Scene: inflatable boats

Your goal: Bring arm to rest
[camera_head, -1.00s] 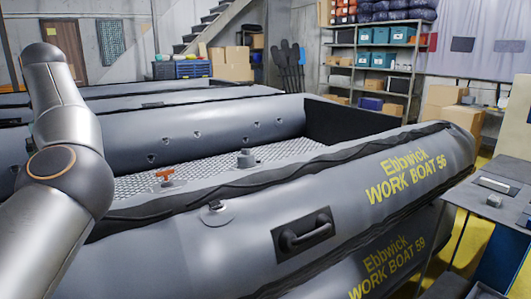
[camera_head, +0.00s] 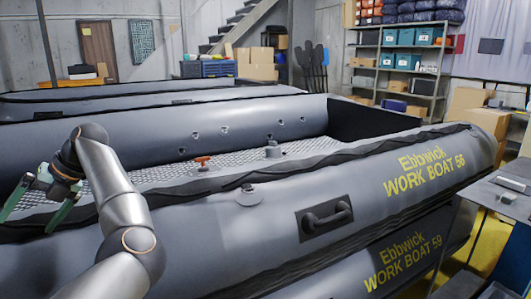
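My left arm comes in from the lower left and bends over the near side of the grey inflatable boat (camera_head: 330,180) marked "Ebbwick WORK BOAT 56". My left gripper (camera_head: 28,222) is at the left edge of the picture with its two green fingers spread apart and pointing down. Nothing shows between the fingers. It appears in front of the boat's left part; whether it touches the boat cannot be told. My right arm and gripper are not in view.
Inside the boat are a red-orange valve handle (camera_head: 203,162) and a grey fitting (camera_head: 273,150). A black grab handle (camera_head: 326,218) is on its near side. Another boat (camera_head: 410,262) lies beneath. A grey workbench (camera_head: 500,195) stands at right, shelves (camera_head: 400,70) behind.

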